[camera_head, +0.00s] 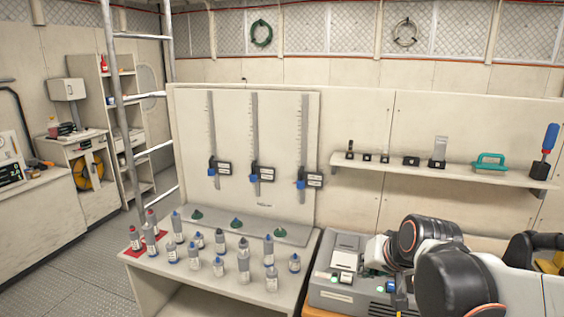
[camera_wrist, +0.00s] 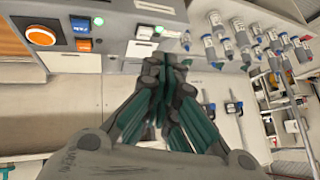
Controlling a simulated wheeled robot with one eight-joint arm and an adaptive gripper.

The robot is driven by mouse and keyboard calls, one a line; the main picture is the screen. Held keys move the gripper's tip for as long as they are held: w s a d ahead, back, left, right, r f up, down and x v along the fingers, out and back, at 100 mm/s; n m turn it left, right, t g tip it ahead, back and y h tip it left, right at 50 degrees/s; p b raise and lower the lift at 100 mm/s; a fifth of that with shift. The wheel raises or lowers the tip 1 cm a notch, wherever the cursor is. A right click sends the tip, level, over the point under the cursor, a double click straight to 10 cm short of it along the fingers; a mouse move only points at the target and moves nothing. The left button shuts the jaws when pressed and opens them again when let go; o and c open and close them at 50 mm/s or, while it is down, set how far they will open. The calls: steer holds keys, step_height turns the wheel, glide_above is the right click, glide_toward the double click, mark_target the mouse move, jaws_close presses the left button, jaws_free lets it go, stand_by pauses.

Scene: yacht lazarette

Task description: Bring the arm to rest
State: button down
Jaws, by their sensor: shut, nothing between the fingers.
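My arm (camera_head: 450,275) is at the lower right of the head view, in front of a grey machine (camera_head: 340,280) on the bench. The wrist view shows my gripper (camera_wrist: 163,70) with its dark, green-padded fingers closed together and nothing between them. The fingertips point towards the front of the machine, which also shows in the wrist view (camera_wrist: 115,55). I cannot tell whether they touch it. In the head view the fingers cannot be clearly made out.
A white bench (camera_head: 200,285) left of the machine carries several capped bottles (camera_head: 243,262). Three vertical gauges (camera_head: 256,150) hang on the panel behind. A shelf (camera_head: 450,175) with small tools runs along the right wall. A metal ladder (camera_head: 125,110) stands left; open floor (camera_head: 85,285) lies beyond.

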steer(key=s+f+n+h+b, duration=0.1)
steer(key=s+f+n+b, duration=0.1)
steer(key=s, duration=1.6)
steer(key=shift+d+n+g+h, duration=0.3)
steer(key=shift+d+n+g, duration=0.05)
steer(key=shift+n+g, duration=0.05)
